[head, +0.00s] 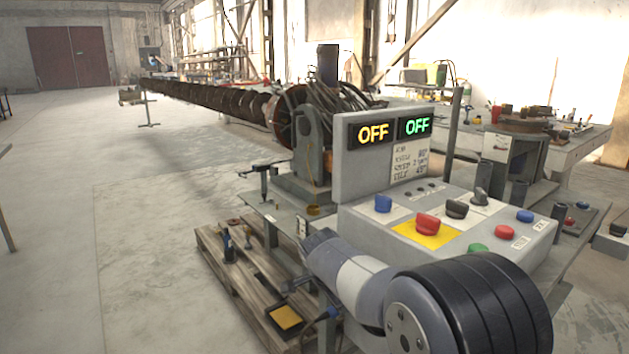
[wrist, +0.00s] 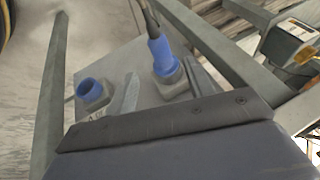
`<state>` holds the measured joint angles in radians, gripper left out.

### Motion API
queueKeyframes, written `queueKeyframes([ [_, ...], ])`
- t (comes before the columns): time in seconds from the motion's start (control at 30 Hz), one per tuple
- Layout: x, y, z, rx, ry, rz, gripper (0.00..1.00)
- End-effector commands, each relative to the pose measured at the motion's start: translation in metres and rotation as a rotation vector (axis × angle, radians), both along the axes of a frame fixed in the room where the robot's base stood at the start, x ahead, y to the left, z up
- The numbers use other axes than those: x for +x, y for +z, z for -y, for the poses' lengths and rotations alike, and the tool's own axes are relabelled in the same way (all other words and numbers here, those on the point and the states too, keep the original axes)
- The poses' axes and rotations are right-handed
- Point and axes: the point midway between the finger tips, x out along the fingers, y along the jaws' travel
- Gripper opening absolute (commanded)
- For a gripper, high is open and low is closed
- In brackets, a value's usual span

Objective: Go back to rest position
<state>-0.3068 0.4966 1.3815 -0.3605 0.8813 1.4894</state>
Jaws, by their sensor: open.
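My gripper (wrist: 160,76) shows in the wrist view with its two grey fingers apart and nothing held between them. A blue plug (wrist: 160,55) with a dark cable sits in a grey socket just beyond the fingers. A second blue-rimmed socket (wrist: 92,92) lies to the left, with no plug in it. I cannot tell whether a finger touches either socket.
The panel carries a red knob (head: 428,223) on a yellow plate and several other knobs and buttons. A wooden pallet (head: 237,284) lies under the machine. Grey frame bars (wrist: 47,100) flank the sockets. The floor to the left is largely clear.

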Motion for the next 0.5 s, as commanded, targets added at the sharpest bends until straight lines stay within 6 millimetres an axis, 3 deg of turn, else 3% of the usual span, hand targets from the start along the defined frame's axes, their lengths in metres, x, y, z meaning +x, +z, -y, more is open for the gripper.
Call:
queueKeyframes([
  [0.03,0.005,-0.014,0.002,0.000,-0.001,0.000,0.51],
  [0.37,0.035,-0.072,0.011,0.000,0.000,0.000,0.51],
  [0.5,0.017,-0.067,-0.016,0.000,0.008,0.005,0.51],
])
